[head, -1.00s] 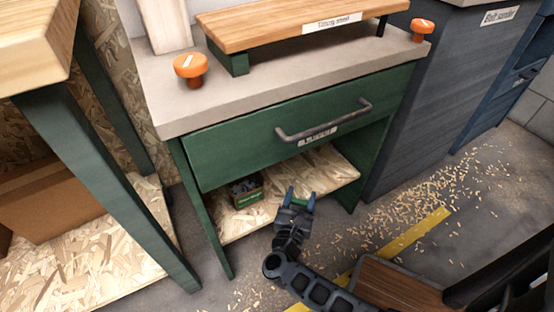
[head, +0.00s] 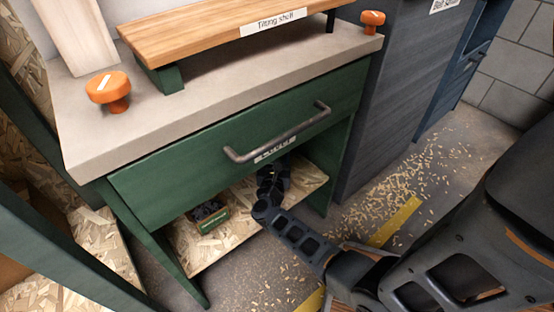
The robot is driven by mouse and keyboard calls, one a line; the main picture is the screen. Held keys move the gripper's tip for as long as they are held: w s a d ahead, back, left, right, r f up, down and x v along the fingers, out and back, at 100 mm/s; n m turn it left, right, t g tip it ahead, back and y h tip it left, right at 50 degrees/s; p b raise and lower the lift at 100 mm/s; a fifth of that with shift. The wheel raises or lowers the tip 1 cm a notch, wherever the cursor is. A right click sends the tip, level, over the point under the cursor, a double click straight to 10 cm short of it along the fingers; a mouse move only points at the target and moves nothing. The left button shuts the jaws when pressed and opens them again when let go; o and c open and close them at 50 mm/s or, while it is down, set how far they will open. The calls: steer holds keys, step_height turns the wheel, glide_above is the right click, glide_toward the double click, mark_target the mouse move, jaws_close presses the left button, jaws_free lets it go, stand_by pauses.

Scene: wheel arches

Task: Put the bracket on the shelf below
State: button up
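The shelf below (head: 230,238) is a chipboard board under the green drawer of the workbench. My gripper (head: 273,176) reaches over this shelf from the front, beneath the drawer. Its fingertips are hidden behind the drawer front, so I cannot see whether they are open or shut. No bracket is visible now. A small green piece, possibly the bracket, showed between the fingers one second ago.
A green box (head: 210,216) of dark pieces stands on the shelf left of my gripper. The drawer front (head: 220,150) and its handle (head: 280,135) overhang my gripper. The bench leg (head: 345,165) bounds the right side. Shavings (head: 440,170) litter the floor.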

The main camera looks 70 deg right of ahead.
steer(key=shift+x, duration=1.45)
steer(key=shift+d+f+b, duration=0.15)
steer(key=shift+f+b, duration=1.1)
steer(key=shift+f, duration=0.45)
steer(key=shift+f, duration=0.1)
steer(key=shift+f, duration=0.1)
steer(key=o, duration=1.1)
